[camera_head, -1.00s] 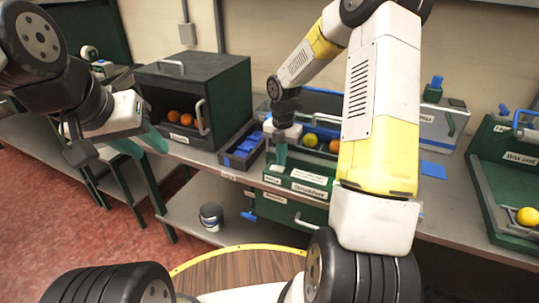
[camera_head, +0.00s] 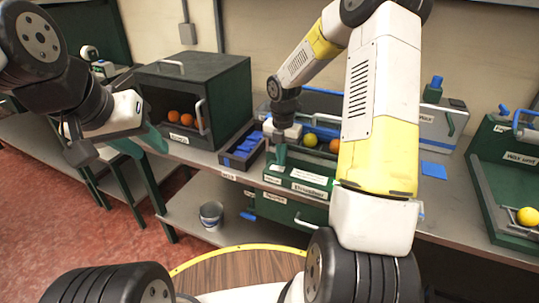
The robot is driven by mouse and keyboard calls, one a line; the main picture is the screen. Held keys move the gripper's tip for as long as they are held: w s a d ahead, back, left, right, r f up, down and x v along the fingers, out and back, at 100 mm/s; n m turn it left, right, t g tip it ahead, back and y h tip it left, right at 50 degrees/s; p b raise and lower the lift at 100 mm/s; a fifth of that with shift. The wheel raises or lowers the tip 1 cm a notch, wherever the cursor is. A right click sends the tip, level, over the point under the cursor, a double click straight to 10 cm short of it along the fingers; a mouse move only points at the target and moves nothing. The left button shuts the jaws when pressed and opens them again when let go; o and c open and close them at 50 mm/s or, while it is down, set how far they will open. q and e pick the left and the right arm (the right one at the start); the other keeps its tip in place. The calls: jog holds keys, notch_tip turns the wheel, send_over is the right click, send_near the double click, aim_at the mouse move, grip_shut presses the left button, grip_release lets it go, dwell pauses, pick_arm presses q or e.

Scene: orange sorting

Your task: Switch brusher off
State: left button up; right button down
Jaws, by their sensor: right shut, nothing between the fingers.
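The brusher (camera_head: 311,183) is a green machine with white labels on its front, on the bench in the middle. A yellow fruit (camera_head: 310,140) and an orange (camera_head: 334,146) sit in its top, partly hidden by my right arm. My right gripper (camera_head: 280,156) points down at the brusher's left front end, its green fingers shut and empty. I cannot tell whether the fingertips touch the brusher, and I cannot make out a switch. My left gripper (camera_head: 150,138) is at the left, in front of the green box, away from the brusher; its finger opening is not clear.
A dark green box (camera_head: 215,75) with an open front holds oranges (camera_head: 180,117). A dark tray (camera_head: 236,163) with blue items stands left of the brusher. A metal bucket (camera_head: 211,214) is on the lower shelf. A green wax unit (camera_head: 490,180) stands right.

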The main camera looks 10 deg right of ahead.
jog(key=shift+f, duration=0.95)
dwell(0.6)
jog(key=shift+r, duration=3.55)
